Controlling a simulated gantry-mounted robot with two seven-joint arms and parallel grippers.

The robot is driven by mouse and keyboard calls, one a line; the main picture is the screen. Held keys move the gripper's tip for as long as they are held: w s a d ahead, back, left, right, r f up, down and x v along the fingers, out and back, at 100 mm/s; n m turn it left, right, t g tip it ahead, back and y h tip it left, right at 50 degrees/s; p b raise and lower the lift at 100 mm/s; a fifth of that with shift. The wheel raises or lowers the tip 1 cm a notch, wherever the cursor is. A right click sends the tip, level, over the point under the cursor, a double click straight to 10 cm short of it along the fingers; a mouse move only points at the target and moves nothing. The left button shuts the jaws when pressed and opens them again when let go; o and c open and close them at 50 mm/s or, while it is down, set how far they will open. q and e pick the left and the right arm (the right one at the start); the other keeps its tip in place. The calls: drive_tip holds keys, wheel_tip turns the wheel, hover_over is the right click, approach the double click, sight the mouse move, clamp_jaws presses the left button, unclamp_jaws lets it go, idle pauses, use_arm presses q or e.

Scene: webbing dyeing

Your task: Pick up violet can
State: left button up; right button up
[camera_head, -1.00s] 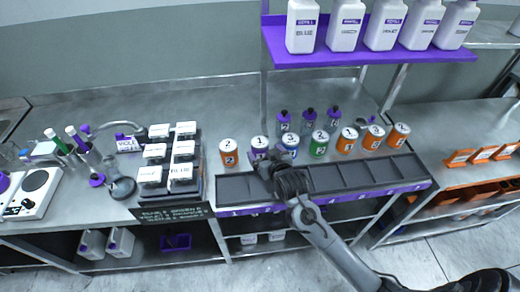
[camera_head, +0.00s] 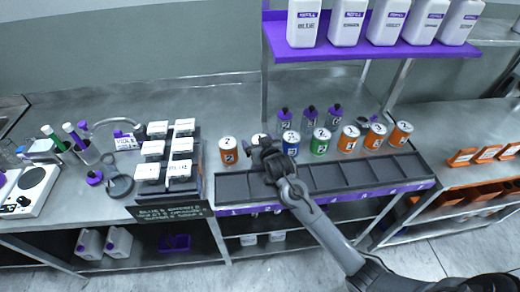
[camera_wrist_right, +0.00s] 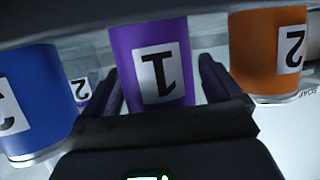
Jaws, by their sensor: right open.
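The violet can (camera_wrist_right: 155,65), with a white label marked 1, shows large in the right wrist view. In the head view only its pale top (camera_head: 258,138) shows, with my arm hiding most of the rest. My right gripper (camera_head: 264,152) is open at the can. In the right wrist view its two dark fingers stand on the left and right of the can, with a gap visible on each side. My left gripper is not in view.
An orange can (camera_head: 228,151) and a blue can (camera_head: 291,144) stand close on either side of the violet can. A green can (camera_head: 320,142) and orange cans continue the row. A divided dark tray (camera_head: 365,177) lies in front; purple-capped bottles stand behind.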

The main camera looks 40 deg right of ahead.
drive_tip(key=c, duration=1.1)
drive_tip(key=shift+r, duration=0.1)
drive_tip(key=shift+c, duration=1)
drive_tip(key=shift+r, duration=0.1)
